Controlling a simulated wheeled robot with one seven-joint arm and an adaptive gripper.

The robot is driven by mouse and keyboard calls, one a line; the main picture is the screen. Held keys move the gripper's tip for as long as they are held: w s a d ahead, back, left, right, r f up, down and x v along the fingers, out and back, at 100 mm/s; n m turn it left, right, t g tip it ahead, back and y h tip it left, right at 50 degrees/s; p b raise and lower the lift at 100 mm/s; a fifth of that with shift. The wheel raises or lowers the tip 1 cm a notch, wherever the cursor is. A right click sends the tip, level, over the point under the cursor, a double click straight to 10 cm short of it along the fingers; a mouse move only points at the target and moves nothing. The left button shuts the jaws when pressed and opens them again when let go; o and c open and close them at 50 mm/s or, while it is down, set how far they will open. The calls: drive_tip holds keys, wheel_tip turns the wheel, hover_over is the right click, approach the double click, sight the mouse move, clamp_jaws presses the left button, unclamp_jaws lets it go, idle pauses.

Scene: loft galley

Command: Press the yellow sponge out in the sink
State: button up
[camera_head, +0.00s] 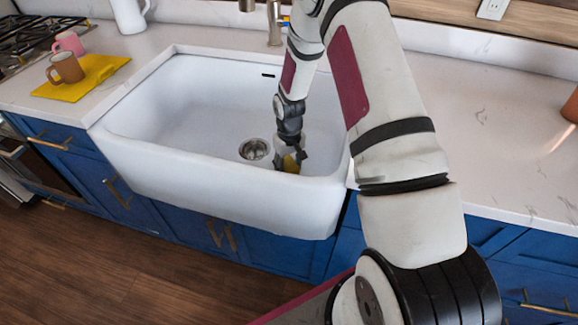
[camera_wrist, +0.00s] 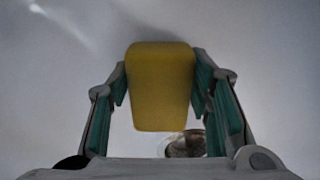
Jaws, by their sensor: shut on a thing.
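The yellow sponge (camera_wrist: 160,88) is between the two fingers of my gripper (camera_wrist: 161,90) in the wrist view. My gripper is shut on it, with a green-lined finger on each side. In the head view, my gripper (camera_head: 291,160) reaches down inside the white sink (camera_head: 200,110), near its front right wall. The sponge (camera_head: 291,163) shows there as a small yellow patch, partly hidden by the gripper and the sink's front rim. Whether it touches the sink floor, I cannot tell.
The metal drain (camera_head: 254,149) lies just left of my gripper. The faucet (camera_head: 274,22) stands behind the sink. On the left counter, a brown mug (camera_head: 66,68) sits on a yellow cloth (camera_head: 95,80), with a pink mug (camera_head: 69,43) behind. The right counter (camera_head: 490,120) is mostly clear.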

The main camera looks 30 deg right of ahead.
sight(289, 165)
drive_tip(key=shift+s+f+b, duration=0.1)
drive_tip(key=shift+f+b, duration=0.3)
drive_tip(key=shift+f, duration=0.35)
idle(2.3)
drive_tip(key=shift+r+p, duration=2.2)
drive_tip(key=shift+r, duration=2.9)
